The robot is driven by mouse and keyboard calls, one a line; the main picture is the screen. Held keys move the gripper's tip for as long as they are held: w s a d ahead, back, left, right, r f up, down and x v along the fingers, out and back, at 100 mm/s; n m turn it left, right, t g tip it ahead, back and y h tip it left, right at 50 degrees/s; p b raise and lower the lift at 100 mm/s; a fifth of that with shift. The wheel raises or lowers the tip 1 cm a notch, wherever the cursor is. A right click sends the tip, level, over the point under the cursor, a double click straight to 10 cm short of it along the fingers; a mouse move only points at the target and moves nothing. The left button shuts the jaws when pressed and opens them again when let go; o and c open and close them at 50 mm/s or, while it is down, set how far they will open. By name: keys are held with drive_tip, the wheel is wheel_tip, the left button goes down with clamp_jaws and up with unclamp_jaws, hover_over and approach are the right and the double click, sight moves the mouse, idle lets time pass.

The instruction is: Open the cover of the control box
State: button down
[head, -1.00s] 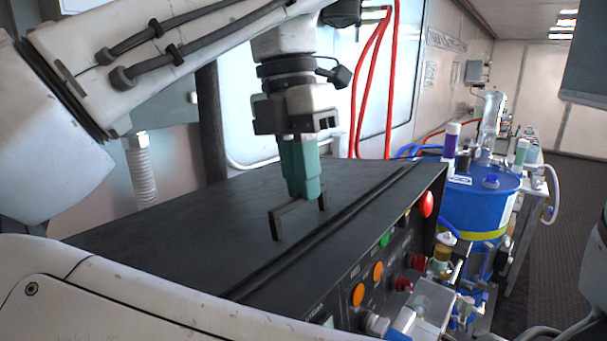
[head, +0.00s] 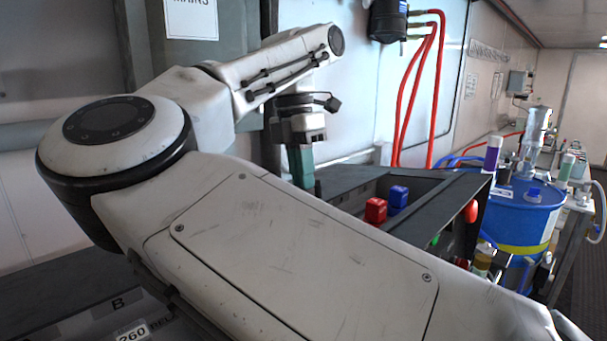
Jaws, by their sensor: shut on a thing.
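The control box (head: 436,202) is dark, with its top partly open in the head view. A red block (head: 376,211) and a blue block (head: 398,196) show inside it. A dark panel beside my gripper, which appears to be the cover (head: 340,181), stands at the back of the opening. My gripper (head: 303,178) has green fingers and reaches down at the panel's left end. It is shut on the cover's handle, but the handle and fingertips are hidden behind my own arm. Much of the box is hidden by my arm too.
A blue drum (head: 522,215) with bottles and fittings stands to the right of the box. Red hoses (head: 418,90) hang from a black unit (head: 388,20) on the back wall. A red button (head: 471,211) sits on the box's front. Labelled parts (head: 133,331) show at the lower left.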

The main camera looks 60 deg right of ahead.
drive_tip(key=shift+w+d, duration=0.2)
drive_tip(key=shift+w, duration=0.5)
drive_tip(key=c, duration=1.2)
unclamp_jaws()
wheel_tip(320, 180, up, 10)
drive_tip(key=w, duration=0.1)
drive_tip(key=shift+w+d+r, duration=0.25)
drive_tip(key=shift+w, duration=0.15)
